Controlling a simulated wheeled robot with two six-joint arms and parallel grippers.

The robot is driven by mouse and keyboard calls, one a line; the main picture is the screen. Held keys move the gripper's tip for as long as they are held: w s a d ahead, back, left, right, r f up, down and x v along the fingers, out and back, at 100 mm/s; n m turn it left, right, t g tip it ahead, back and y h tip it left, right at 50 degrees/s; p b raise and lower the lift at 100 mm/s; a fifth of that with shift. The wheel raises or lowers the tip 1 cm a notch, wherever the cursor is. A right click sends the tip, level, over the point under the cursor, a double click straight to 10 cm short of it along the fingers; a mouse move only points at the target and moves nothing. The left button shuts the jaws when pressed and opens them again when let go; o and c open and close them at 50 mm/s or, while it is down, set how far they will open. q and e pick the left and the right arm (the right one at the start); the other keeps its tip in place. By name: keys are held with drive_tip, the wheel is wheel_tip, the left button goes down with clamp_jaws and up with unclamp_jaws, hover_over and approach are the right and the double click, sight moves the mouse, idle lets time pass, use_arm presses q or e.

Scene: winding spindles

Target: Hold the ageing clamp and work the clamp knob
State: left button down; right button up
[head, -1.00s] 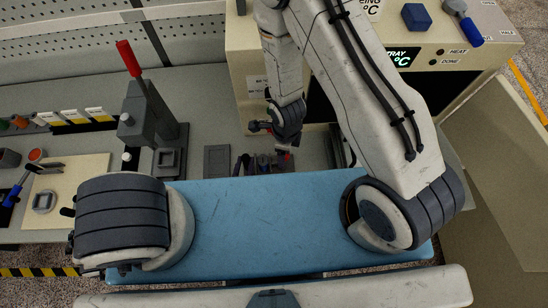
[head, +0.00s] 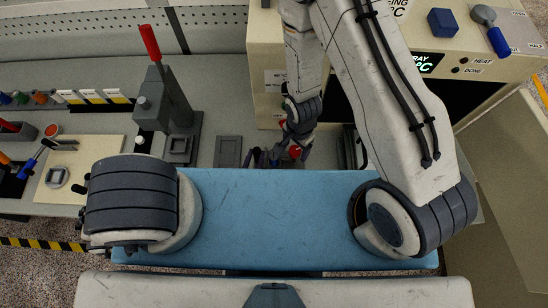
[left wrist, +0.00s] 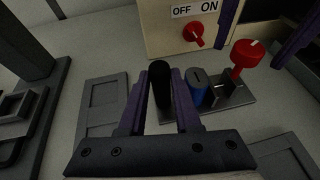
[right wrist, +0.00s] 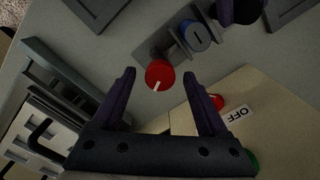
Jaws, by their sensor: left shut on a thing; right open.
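The ageing clamp is a grey bracket (left wrist: 232,108) with a black handle (left wrist: 160,82), a blue cylinder (left wrist: 198,88) with a line on its end, and a red clamp knob (left wrist: 246,58). My left gripper (left wrist: 164,76) is shut around the black handle. In the right wrist view, the knob (right wrist: 159,74) with its white mark shows between the tips of my open right gripper (right wrist: 160,78); I cannot tell whether they touch it. In the head view, my left gripper (head: 260,157) and right gripper (head: 296,148) are close together, partly hiding the clamp.
The cream oven housing (left wrist: 160,25) stands just behind, with a red OFF/ON switch (left wrist: 194,35) near the clamp. A flat grey tray (head: 228,152) lies to the left. A grey press (head: 165,100) with a red lever stands further left. A blue panel (head: 280,215) lies in front.

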clamp_jaws()
drive_tip(key=m, duration=1.2)
drive_tip(key=shift+m, duration=0.3)
unclamp_jaws()
